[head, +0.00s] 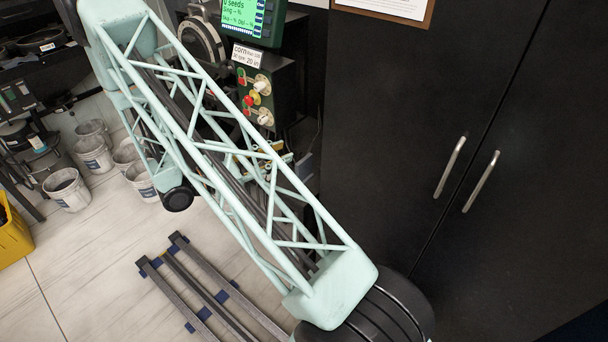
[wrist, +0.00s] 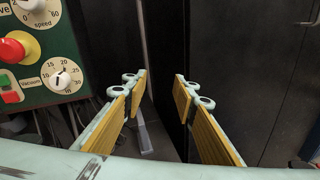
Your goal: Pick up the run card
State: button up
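A white card (head: 246,55) printed with "corn" and "20 in" sits upright on the machine, just below the green display, in the head view. It looks like the run card. It is not visible in the wrist view. My gripper (wrist: 163,85) is open in the wrist view, its yellow-padded fingers apart with nothing between them. The control panel is to its left and a black cabinet is beyond it. In the head view my gripper is mostly hidden behind my arm's lattice link, below the control panel and lower than the card.
The control panel (head: 257,97) has knobs and red and green buttons; its dials also show in the wrist view (wrist: 40,50). A black cabinet (head: 410,110) with two handles fills the right. White buckets (head: 67,190) stand at left. Metal rails (head: 213,300) lie on the floor.

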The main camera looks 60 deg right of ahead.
aim_at(297, 168)
notch_tip(297, 168, down, 17)
jog(key=w+d+n+t+h, duration=0.1)
jog(key=w+d+n+t, duration=0.1)
jog(key=n+t, duration=0.2)
jog(key=shift+w+d+r+n+t+h+p, duration=0.2)
jog(key=shift+w+d+n+t+h+p, duration=0.15)
jog(key=shift+n, duration=0.55)
jog(key=shift+d, duration=0.1)
jog(key=shift+s+d+b, duration=0.15)
jog(key=shift+d+b, duration=0.15)
jog(key=shift+d, duration=1.8)
jog(key=shift+s+d+b, duration=0.15)
jog(key=shift+d+b, duration=0.1)
jog(key=shift+d, duration=1.85)
jog(key=shift+d, duration=0.1)
jog(key=shift+d+b, duration=0.6)
jog(key=shift+d, duration=1.9)
grip_shut()
